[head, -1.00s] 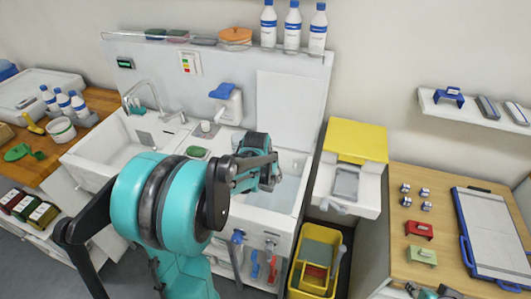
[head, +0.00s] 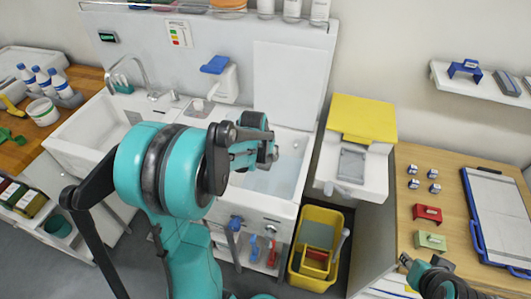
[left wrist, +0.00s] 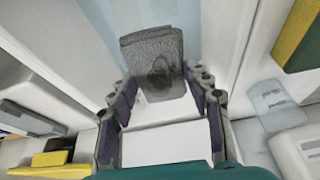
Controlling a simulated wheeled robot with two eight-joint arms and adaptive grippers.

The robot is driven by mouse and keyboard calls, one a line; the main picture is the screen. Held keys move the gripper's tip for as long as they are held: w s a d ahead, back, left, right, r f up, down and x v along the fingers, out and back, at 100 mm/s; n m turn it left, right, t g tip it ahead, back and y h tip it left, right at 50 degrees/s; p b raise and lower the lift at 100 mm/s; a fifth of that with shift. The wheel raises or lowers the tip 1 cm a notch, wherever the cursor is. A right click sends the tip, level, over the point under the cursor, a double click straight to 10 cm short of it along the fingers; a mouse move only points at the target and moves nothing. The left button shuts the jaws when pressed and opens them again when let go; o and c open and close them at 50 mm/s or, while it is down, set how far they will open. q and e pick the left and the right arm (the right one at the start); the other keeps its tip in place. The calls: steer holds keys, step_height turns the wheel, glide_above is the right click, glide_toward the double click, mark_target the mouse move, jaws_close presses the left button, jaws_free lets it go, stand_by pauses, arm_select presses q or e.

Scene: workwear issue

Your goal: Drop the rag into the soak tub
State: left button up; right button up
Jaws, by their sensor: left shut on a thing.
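The rag (left wrist: 152,62) is grey with a dark stain in the left wrist view. My left gripper (left wrist: 165,85) is shut on it, and it hangs out beyond the fingertips. In the head view my left gripper (head: 268,152) is over the right-hand sink basin, which looks like the soak tub (head: 262,207) and holds pale blue water. The rag is not clearly visible there, hidden by the gripper. In the left wrist view pale blue shows behind the rag. My right gripper (head: 405,262) is low at the right; its jaws are unclear.
An empty-looking basin (head: 88,137) adjoins on the left. A yellow-lidded white unit (head: 362,118) stands right of the tub, with a yellow bin (head: 300,272) below. A white upright panel (head: 288,85) rises behind the tub. A wooden bench (head: 405,225) is at far right.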

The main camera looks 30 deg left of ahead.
arm_select(q)
steer(key=shift+f, duration=0.15)
steer(key=o, duration=1.2)
steer(key=shift+o, duration=0.2)
steer(key=v, duration=1.2)
steer(key=shift+w, duration=0.15)
steer(key=s+d+f+m+t, duration=0.2)
steer(key=s+d, duration=1.1)
steer(key=d, duration=0.1)
steer(key=shift+s+d+t+h+b, duration=0.25)
steer(key=shift+s+t+h+b, duration=0.05)
steer(key=shift+s+h+b, duration=0.1)
